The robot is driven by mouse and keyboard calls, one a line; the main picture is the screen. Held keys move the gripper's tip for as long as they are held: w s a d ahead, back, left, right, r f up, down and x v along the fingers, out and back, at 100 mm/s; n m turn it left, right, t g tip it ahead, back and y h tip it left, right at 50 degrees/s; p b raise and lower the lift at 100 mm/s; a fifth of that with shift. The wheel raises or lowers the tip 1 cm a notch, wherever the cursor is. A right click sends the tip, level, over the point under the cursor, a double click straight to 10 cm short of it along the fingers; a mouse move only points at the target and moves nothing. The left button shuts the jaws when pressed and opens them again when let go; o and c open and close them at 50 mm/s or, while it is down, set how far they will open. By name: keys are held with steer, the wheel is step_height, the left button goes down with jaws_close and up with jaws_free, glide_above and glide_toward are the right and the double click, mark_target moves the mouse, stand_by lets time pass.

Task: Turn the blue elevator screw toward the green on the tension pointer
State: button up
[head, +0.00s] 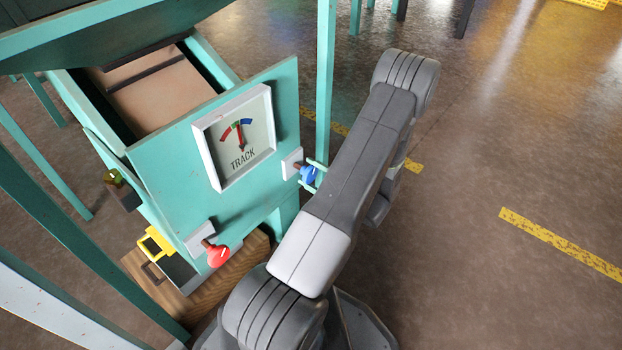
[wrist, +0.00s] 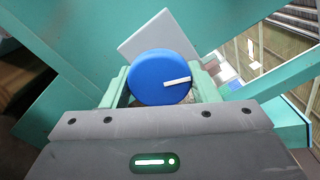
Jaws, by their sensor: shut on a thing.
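The blue elevator screw (head: 308,175) is a round knob on a pale plate at the right of the teal machine's front panel. In the wrist view the blue screw (wrist: 155,75) faces me, its white mark pointing right and slightly up. My gripper (wrist: 160,88) is shut on it, with one teal finger on each side; in the head view the gripper (head: 312,174) is partly hidden behind my arm. The tension gauge (head: 251,162), labelled TRACK, has a red, green and blue arc. Its pointer (head: 239,134) stands nearly upright, near the arc's middle; its exact colour zone is hard to tell.
A teal post (head: 325,80) rises close behind the blue screw. Open floor (head: 480,160) with yellow stripes lies to the right.

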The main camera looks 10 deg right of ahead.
steer(key=shift+n, duration=0.3)
stand_by(0.4)
steer(key=o, duration=0.9)
steer(key=p+v, duration=0.3)
steer(key=v, duration=1.1)
steer(key=shift+w+a, duration=0.1)
steer(key=shift+w, duration=0.05)
steer(key=b+x, duration=0.3)
steer(key=x, duration=1)
steer(key=shift+w+a, duration=0.2)
steer(key=shift+w, duration=0.05)
